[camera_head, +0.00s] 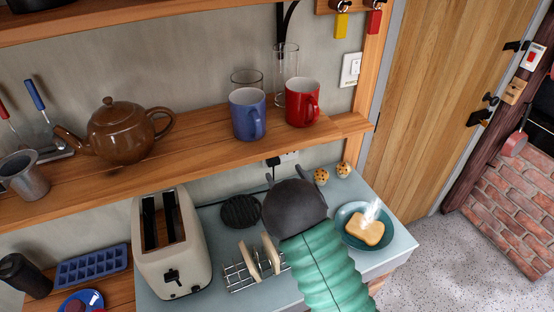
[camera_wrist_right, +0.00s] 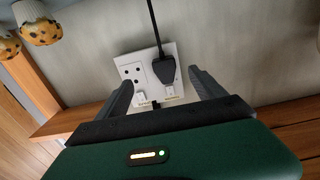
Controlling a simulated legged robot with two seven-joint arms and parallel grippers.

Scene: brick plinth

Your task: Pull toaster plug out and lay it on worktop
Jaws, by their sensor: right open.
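The black plug (camera_wrist_right: 166,70) sits in one half of a white double wall socket (camera_wrist_right: 133,66), with its cord running up the picture in the right wrist view. In the head view the plug (camera_head: 273,161) and socket (camera_head: 290,156) show small under the shelf. My right gripper (camera_head: 283,174) is open and empty, pointing at the socket. In the wrist view its fingers (camera_wrist_right: 161,80) stand on either side of the plug, with gaps. The cream toaster (camera_head: 172,250) stands at the left of the grey-blue worktop (camera_head: 214,222). My left gripper is out of view.
A shelf (camera_head: 200,150) with a teapot (camera_head: 120,132) and two mugs overhangs the worktop. A toast rack (camera_head: 255,264), a black round thing (camera_head: 241,211), a plate with bread (camera_head: 365,228) and two muffins (camera_head: 321,177) surround my right arm. Little bare worktop shows.

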